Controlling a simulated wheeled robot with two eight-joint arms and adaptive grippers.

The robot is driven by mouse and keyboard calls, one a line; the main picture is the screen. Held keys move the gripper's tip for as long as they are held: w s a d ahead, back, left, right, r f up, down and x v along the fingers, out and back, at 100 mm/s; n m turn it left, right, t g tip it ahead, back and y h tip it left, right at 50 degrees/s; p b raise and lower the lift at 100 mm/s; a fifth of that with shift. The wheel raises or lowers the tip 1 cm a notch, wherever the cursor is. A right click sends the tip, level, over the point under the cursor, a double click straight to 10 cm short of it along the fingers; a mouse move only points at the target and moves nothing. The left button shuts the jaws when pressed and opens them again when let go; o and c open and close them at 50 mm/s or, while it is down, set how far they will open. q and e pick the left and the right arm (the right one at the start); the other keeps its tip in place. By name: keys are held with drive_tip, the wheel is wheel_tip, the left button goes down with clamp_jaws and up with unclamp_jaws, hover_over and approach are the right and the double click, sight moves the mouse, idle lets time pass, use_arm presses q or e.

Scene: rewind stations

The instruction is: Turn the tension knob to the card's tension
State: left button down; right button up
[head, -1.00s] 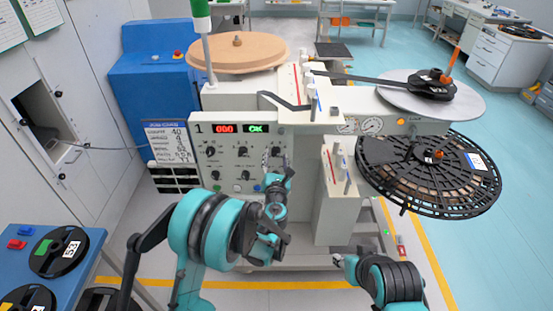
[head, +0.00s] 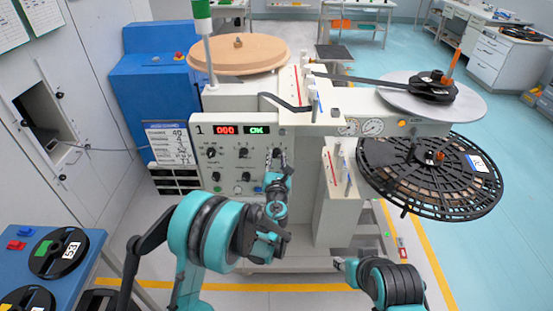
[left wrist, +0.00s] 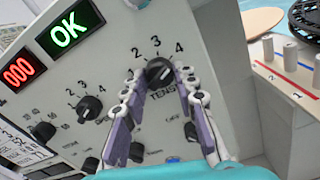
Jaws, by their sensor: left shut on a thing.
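The black tension knob (left wrist: 158,72) is on the machine's pale front panel (left wrist: 110,60), below the printed numbers 2, 3 and 4. My left gripper (left wrist: 167,98) has its two fingers at either side of this knob and is shut on it. The knob's pointer is too small to read surely. In the head view my left gripper (head: 276,156) covers much of the knob. The job card (head: 168,143) hangs left of the panel; its lines are too small to read surely. My right gripper (head: 340,263) is low at the right, away from the panel, its fingers unclear.
Other knobs, such as one with a small dial (left wrist: 90,106), sit close to the left fingers. A red 000 display (head: 226,130) and green OK display (head: 257,129) are above. A black reel (head: 380,190) is at right. A blue table (head: 90,238) with spools is at left.

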use_arm(q)
drive_tip(key=n+b, duration=0.1)
drive_tip(key=n, duration=0.2)
drive_tip(key=shift+n, duration=0.3)
drive_tip(key=shift+n+b, duration=0.4)
drive_tip(key=shift+n, duration=1.8)
drive_tip(key=c, duration=1.2)
unclamp_jaws()
drive_tip(key=s, duration=1.2)
